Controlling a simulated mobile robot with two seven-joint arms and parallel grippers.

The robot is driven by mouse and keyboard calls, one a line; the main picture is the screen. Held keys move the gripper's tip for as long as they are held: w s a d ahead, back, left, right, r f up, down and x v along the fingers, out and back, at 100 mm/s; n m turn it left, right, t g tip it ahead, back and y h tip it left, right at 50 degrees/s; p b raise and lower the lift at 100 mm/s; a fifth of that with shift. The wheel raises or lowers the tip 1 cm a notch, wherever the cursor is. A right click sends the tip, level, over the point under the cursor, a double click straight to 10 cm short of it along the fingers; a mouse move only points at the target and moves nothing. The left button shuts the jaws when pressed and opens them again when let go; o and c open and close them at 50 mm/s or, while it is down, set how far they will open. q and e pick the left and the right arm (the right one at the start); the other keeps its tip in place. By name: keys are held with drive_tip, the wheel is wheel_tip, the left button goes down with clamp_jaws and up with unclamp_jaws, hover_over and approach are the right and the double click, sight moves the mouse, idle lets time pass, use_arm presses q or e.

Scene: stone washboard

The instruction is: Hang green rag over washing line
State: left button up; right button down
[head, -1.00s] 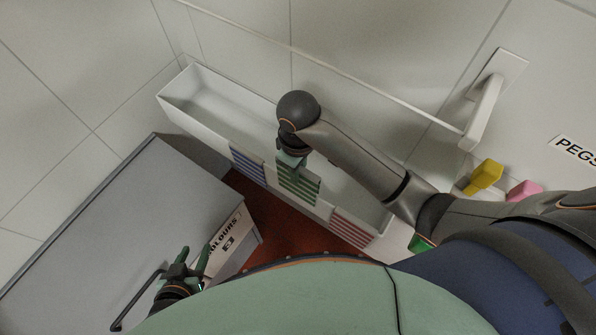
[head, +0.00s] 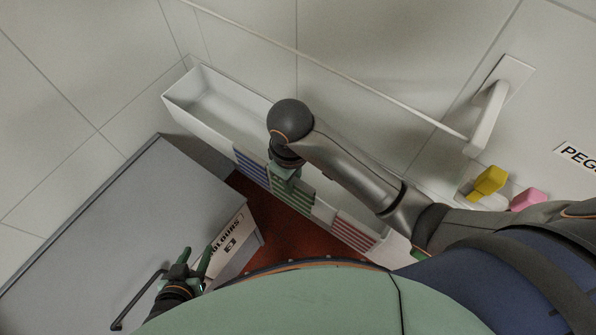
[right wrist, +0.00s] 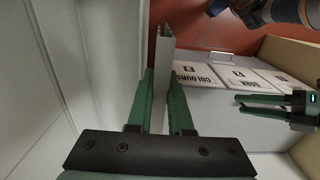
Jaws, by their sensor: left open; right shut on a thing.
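The green-striped rag (head: 298,199) is at the front wall of a long white trough, between a blue-striped rag (head: 251,165) and a red-striped rag (head: 354,231). My right gripper (head: 286,183) is shut on the green rag's upper part, which it largely hides. In the right wrist view its fingers (right wrist: 161,88) straddle a pale upright edge; I cannot tell rag from wall there. The washing line (head: 345,75) runs along the wall behind the trough to a white bracket (head: 487,115). My left gripper (head: 198,254) is open and empty at the lower left.
The white trough (head: 192,115) stands below the line. Yellow (head: 488,182) and pink (head: 528,199) pegs sit at the right. The wall between line and trough is clear.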

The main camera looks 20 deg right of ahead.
drive_tip(key=shift+s+a, duration=0.75)
drive_tip(key=shift+a, duration=0.2)
drive_tip(key=shift+s+a, duration=0.7)
drive_tip(key=shift+a, duration=0.2)
